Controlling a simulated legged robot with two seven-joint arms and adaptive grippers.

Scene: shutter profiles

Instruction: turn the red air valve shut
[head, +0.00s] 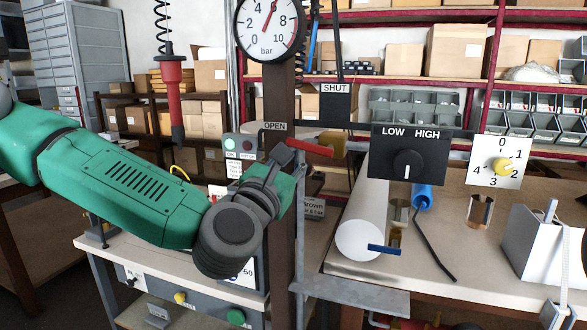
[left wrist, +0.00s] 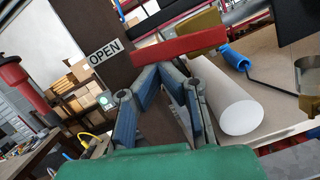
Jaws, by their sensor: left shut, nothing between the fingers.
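The red valve handle (head: 312,148) lies nearly level and points left, just below the OPEN label (head: 274,126). Its right end sits on a brass valve body (head: 333,143). The SHUT label (head: 335,88) is on a dark plate above. My left gripper (head: 277,160) is at the handle's left end, partly hidden by its own wrist. In the left wrist view the red handle (left wrist: 180,47) crosses just beyond my left gripper's closed fingertips (left wrist: 160,70). The fingers are shut and empty; whether they touch the handle I cannot tell. My right gripper is not in view.
A brown post carries a pressure gauge (head: 269,26) above the valve. To the right are a LOW/HIGH switch box (head: 408,152), a numbered dial (head: 497,162) and a white roll (head: 361,225) on the bench. A red tool (head: 173,90) hangs from a coiled cord at left.

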